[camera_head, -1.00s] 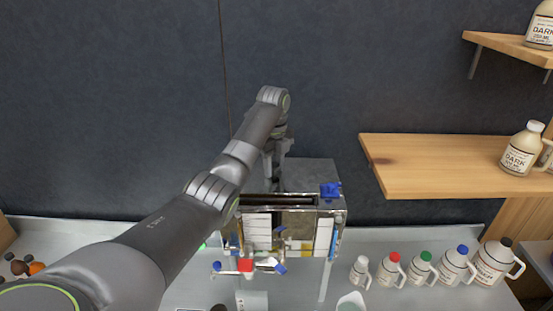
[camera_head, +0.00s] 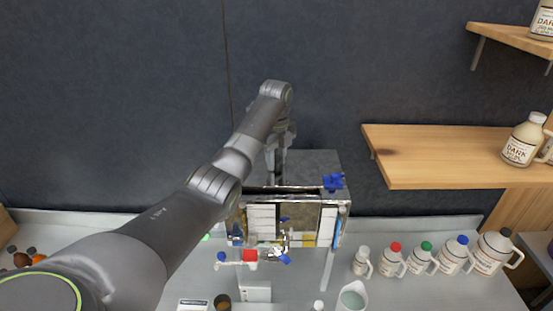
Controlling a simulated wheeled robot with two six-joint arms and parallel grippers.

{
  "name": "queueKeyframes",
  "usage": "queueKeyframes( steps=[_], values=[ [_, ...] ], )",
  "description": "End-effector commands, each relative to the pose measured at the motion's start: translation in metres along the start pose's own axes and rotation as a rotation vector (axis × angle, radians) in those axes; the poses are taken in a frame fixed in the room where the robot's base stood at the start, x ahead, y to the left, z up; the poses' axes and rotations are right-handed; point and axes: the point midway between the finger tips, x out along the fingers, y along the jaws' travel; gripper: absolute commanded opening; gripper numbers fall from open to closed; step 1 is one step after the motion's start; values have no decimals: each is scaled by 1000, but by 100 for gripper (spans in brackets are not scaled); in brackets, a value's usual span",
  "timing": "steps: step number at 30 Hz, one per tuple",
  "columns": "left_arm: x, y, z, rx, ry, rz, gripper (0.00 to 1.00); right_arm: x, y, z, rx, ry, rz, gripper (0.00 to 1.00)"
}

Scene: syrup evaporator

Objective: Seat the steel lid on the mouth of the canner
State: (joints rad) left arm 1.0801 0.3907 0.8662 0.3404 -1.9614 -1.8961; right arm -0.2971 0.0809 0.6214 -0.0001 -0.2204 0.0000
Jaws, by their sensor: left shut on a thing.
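The canner appears to be the shiny steel box (camera_head: 341,228) right of centre, with pale panels on its front and a blue fitting (camera_head: 333,181) at its upper right corner. My left arm reaches across from the left. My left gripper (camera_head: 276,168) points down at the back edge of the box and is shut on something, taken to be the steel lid. The lid cannot be made out clearly; the gripper and the box's rim hide the contact. I cannot tell whether the lid touches the mouth. My right gripper is not in view.
Red and blue valve handles (camera_head: 249,255) stand out before the box. Several capped jugs (camera_head: 450,257) line the counter at the right. A wooden shelf (camera_head: 430,158) with a bottle (camera_head: 523,140) hangs above them. A white pitcher (camera_head: 352,298) stands at the front.

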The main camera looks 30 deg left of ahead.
Motion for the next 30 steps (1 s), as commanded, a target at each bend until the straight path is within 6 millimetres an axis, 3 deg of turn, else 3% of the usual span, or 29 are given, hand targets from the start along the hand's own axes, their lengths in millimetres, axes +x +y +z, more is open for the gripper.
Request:
queueKeyframes(
  steps=[30],
  values=[
    [6,1,0,0,0,0,0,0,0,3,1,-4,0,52]
  ],
)
